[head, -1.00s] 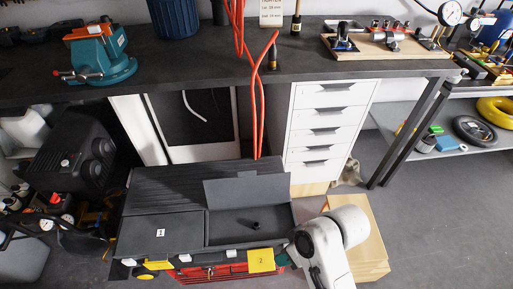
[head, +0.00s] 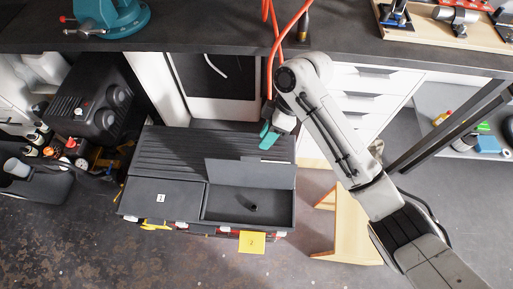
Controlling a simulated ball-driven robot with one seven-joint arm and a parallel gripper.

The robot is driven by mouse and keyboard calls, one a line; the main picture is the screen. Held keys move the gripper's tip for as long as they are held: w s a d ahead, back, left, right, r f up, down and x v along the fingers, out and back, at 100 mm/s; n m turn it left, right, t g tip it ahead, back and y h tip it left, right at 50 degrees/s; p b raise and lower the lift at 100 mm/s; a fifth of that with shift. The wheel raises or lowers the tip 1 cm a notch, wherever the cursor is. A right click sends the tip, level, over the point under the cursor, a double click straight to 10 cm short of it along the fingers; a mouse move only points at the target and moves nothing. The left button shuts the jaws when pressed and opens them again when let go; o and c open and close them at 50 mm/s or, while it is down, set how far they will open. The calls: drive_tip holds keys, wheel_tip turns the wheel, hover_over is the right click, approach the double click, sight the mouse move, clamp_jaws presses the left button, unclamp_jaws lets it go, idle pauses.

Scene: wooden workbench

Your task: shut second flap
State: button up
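A dark grey toolbox (head: 175,150) stands on the floor in front of the bench. Its left flap (head: 160,196), with a white label 1, lies shut. The second flap (head: 250,173) stands raised at the back of the right compartment (head: 275,210), which is open and holds a small dark item (head: 252,207). A yellow tag (head: 252,242), its number hard to read now, hangs at the front below that compartment. My gripper (head: 268,137), with teal fingers, is above the box's ribbed rear, behind the raised flap. It seems apart from the flap; its finger gap is unclear.
The bench (head: 200,36) with a teal vise (head: 110,14) runs behind the box. Orange hoses (head: 272,60) hang close to my gripper. A white drawer cabinet (head: 375,100) and a wooden piece (head: 345,235) are at right. Floor in front of the box is clear.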

sight(253, 157)
drive_tip(key=x, duration=0.8)
drive_tip(key=shift+s, duration=0.1)
drive_tip(key=shift+c, duration=0.4)
clamp_jaws()
idle(0.8)
